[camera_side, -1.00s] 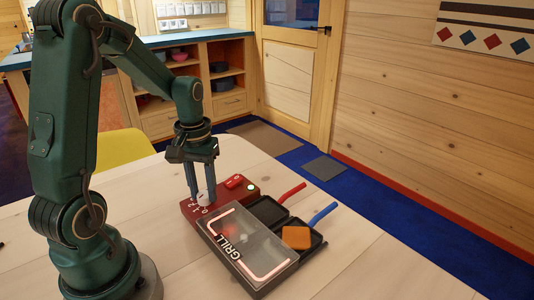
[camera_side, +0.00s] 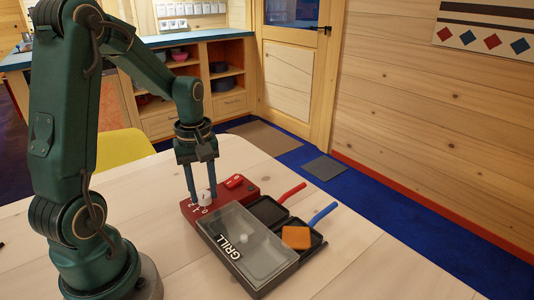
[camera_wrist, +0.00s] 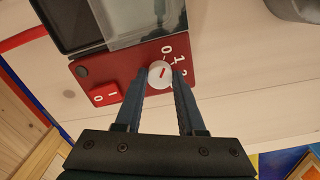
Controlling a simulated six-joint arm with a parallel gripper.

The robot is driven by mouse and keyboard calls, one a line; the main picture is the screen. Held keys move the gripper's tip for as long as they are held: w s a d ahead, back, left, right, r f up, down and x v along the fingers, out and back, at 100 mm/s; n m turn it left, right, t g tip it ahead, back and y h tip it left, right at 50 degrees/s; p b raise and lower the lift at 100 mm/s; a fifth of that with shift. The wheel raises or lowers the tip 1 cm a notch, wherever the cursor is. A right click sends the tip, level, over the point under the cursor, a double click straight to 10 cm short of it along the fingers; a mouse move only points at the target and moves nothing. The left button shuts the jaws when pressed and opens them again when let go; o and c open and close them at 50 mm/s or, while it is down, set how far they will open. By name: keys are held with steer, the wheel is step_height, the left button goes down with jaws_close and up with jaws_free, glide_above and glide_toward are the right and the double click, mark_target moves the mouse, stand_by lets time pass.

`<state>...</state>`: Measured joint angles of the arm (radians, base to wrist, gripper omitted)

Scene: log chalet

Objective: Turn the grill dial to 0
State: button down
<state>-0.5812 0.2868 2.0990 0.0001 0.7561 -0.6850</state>
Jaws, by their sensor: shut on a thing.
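The grill (camera_side: 238,243) has a red control panel (camera_side: 188,207) at its back end. The white grill dial (camera_side: 205,197) stands on this panel and shows in the wrist view (camera_wrist: 160,74) with a short red mark. The numbers 0, 1 and 2 curve beside it. The mark slants to the upper right; I cannot tell exactly which number it meets. My gripper (camera_wrist: 158,72) points down, shut on the dial, one finger on each side. The heating loop under the clear lid is not glowing.
A red rocker switch (camera_side: 234,181) marked 0 and I sits on the same panel. A pan with a red handle (camera_side: 291,193) and one with a blue handle (camera_side: 323,213), holding an orange slab (camera_side: 296,237), stick out at the right. The table's front right is clear.

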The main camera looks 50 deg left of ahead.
mark_target(205, 195)
steer(key=shift+n, duration=0.5)
steer(key=c, duration=0.5)
jaws_free()
steer(key=shift+r, duration=0.1)
steer(key=shift+r, duration=2.5)
steer(key=shift+d, duration=0.1)
